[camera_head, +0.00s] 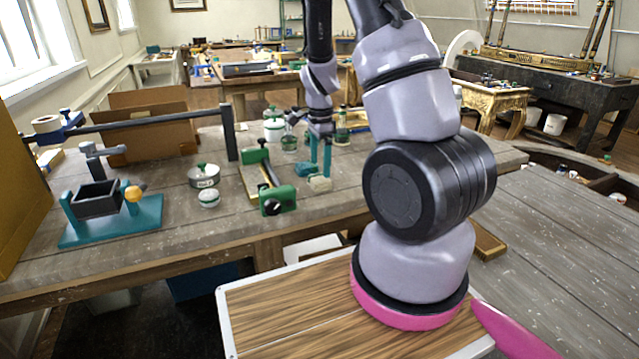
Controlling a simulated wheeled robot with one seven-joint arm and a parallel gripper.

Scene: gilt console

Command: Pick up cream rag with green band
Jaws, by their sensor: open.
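A small cream, crumpled-looking piece (320,184) lies on the grey wooden bench, right of the green-ended fixture. It looks like the cream rag; a teal-green patch (306,170) sits against its back left, but I cannot tell whether that is its band. My gripper (320,170) points down just above and behind the cream piece, its two teal fingers apart with a gap between them. I cannot tell whether the fingertips touch the cloth. Nothing shows held between them.
A green-and-brass fixture (275,198) stands close left of the rag. Lidded jars (204,176) and a teal-based stand (110,220) are farther left. Green-and-white containers (274,128) stand behind. A long dark bar (150,122) crosses the bench's left side. Bare bench lies in front.

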